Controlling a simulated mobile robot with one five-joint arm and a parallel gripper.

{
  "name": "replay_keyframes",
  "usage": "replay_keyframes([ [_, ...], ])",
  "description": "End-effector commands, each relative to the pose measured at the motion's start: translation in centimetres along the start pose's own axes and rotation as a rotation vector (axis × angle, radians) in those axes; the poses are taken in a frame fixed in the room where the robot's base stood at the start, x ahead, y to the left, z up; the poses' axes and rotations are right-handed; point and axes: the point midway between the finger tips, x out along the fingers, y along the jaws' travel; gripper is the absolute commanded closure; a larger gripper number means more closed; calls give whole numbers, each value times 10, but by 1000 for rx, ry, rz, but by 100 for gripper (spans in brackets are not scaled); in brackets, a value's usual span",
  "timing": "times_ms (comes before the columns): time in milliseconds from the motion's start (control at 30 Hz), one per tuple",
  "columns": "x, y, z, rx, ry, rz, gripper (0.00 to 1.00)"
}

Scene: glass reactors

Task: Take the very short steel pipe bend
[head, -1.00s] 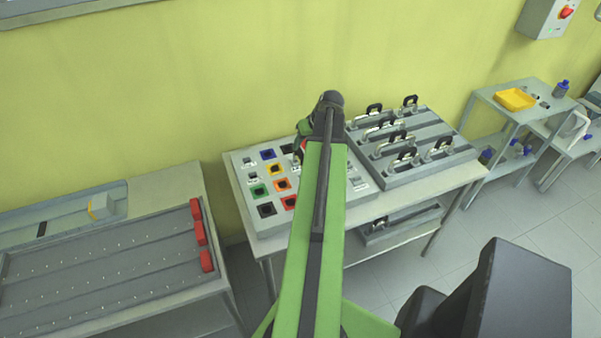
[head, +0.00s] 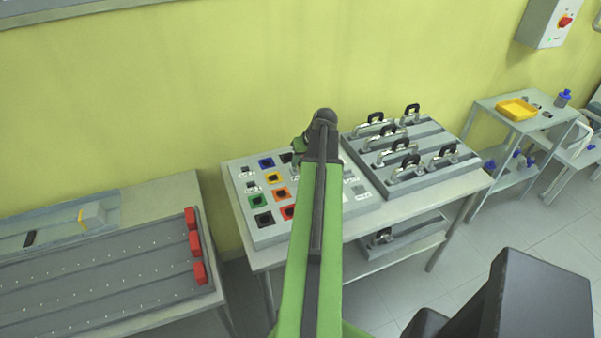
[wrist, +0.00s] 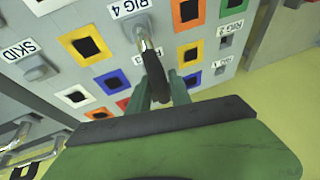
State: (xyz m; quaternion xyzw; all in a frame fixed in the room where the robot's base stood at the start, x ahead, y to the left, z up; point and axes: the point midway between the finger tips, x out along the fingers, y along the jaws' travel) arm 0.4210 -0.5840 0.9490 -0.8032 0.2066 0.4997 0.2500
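A small shiny steel bend with a black handle (wrist: 154,72) sits in front of the grey block (wrist: 139,26) labelled RIG 4 in the wrist view. It looks like the very short steel pipe bend. My gripper (wrist: 161,76) has its green fingers on both sides of the black handle, with no clear gap, so it appears shut on it. I cannot tell whether the steel end touches the block. In the head view my arm covers the bend and most of my gripper.
The sloped board (head: 243,217) has several coloured square sockets and labelled grey blocks. To its right a grey rack (head: 372,182) holds several steel pipes with black handles. A perforated bench (head: 110,285) with red blocks stands left. A shelf (head: 505,110) with a yellow tray stands far right.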

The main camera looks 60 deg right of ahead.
Motion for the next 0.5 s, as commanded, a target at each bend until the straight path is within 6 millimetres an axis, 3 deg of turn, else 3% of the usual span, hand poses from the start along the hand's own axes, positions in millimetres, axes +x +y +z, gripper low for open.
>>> replay_keyframes([
  [33, 0, 0, 0, 0, 0, 0, 83],
  [167, 0, 0, 0, 0, 0, 0, 100],
  [500, 0, 0, 1, 0, -2, -1, 100],
])
